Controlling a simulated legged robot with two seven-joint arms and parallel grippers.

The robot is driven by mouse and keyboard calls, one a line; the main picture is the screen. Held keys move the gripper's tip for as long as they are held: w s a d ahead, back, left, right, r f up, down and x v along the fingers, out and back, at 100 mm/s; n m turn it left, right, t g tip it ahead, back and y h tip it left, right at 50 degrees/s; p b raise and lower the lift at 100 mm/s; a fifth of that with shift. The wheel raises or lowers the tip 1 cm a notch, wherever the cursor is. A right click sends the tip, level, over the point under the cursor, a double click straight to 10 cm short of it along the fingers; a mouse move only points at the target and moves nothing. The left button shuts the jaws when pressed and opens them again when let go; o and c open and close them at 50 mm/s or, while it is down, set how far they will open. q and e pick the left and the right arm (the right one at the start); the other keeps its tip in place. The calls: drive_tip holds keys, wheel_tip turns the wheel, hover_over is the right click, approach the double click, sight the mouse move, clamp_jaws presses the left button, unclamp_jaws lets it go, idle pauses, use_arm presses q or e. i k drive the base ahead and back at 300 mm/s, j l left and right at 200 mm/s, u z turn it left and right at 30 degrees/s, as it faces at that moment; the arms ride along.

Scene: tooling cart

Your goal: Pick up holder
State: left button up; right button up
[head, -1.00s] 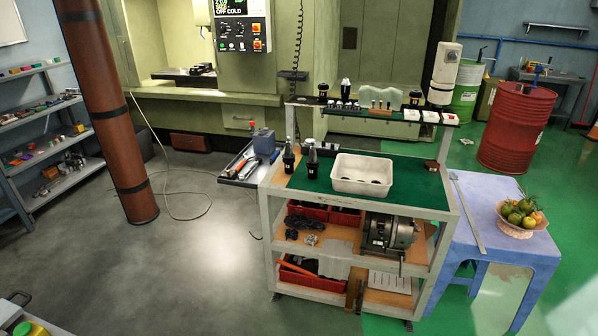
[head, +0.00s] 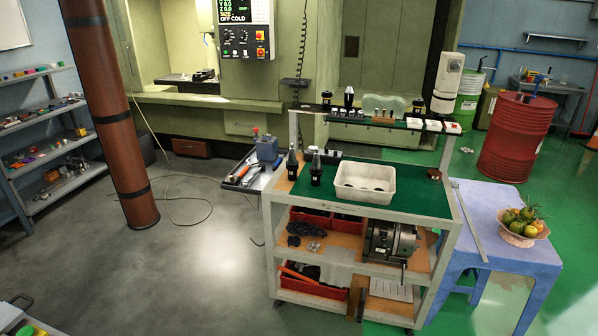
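Two dark tool holders with pointed tops stand upright side by side on the green top of the tooling cart (head: 420,201), near its left end. The left holder (head: 292,165) and the right holder (head: 315,171) are a little apart, left of a white bin (head: 345,192). More dark holders stand on the raised back shelf, one at its left end (head: 326,101) and one left of its middle (head: 348,98). Which holder the task means cannot be told. Neither of my grippers is in view.
A side tray (head: 236,179) with tools juts from the cart's left. A blue table (head: 500,256) with a fruit bowl (head: 522,238) stands close on the right. A brown pillar (head: 113,130) and shelves (head: 70,147) are at left.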

sight(293, 166)
drive_tip(key=i+l, duration=0.2)
drive_tip(key=i, duration=0.25)
drive_tip(key=i+l, duration=0.25)
drive_tip(key=i, duration=0.25)
drive_tip(key=i+l+u, duration=0.1)
drive_tip(key=i, duration=0.35)
drive_tip(key=i+l, duration=0.35)
drive_tip(key=i, duration=0.15)
drive_tip(key=i+l, duration=0.25)
drive_tip(key=i, duration=0.2)
drive_tip(key=j+u, duration=0.05)
